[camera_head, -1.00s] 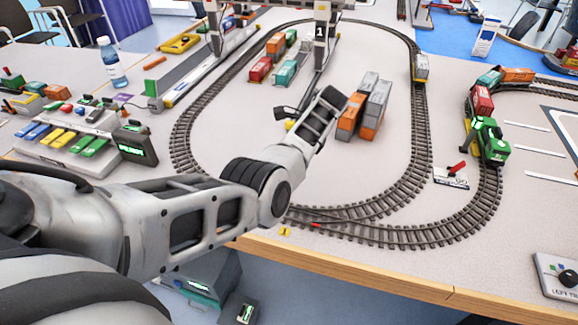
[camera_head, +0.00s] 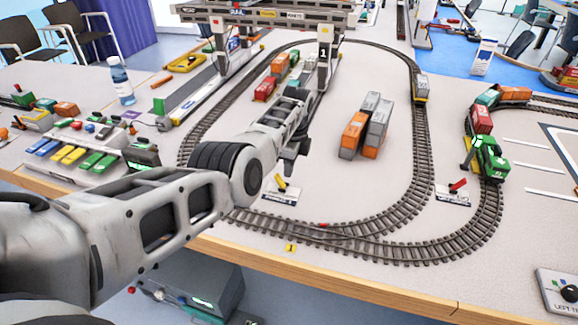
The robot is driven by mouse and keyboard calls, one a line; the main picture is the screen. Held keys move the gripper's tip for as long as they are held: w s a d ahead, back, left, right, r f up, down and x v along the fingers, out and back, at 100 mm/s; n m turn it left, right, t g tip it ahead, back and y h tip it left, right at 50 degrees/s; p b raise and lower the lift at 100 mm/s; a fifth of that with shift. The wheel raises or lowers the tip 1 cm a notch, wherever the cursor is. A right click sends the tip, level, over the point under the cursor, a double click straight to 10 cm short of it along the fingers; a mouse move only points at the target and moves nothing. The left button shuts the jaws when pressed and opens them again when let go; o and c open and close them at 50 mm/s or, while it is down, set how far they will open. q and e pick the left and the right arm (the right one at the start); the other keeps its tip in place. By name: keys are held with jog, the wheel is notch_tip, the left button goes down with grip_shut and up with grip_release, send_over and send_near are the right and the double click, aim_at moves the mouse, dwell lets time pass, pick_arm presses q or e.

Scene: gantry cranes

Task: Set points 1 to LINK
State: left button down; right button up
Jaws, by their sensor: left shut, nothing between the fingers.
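A points lever with a yellow handle (camera_head: 281,184) stands on a small white plate (camera_head: 278,196) inside the near left bend of the track; its handle leans to the upper left. A yellow tag marked 1 (camera_head: 290,248) lies outside the near track, by the junction (camera_head: 318,228). My left gripper (camera_head: 289,168) is just above and behind the yellow lever, shut and empty; its fingertips are small and dark, so I cannot tell whether they touch the handle. The plate's lettering is too small to read. My right gripper is out of view.
A second lever with a red handle (camera_head: 457,185) stands between the tracks at right. Grey and orange containers (camera_head: 365,125) are stacked inside the oval. A gantry crane (camera_head: 265,14) spans the back. A green locomotive (camera_head: 489,158) stands on the right track. A control panel (camera_head: 75,150) is at left.

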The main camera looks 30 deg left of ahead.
pick_arm(q)
jog(key=shift+r, duration=0.25)
notch_tip(320, 180, up, 12)
jog(key=d+p, duration=0.1)
jog(key=p, duration=0.1)
jog(key=shift+f+p, duration=0.2)
jog(key=shift+p, duration=0.2)
jog(key=shift+f, duration=0.15)
dwell(0.5)
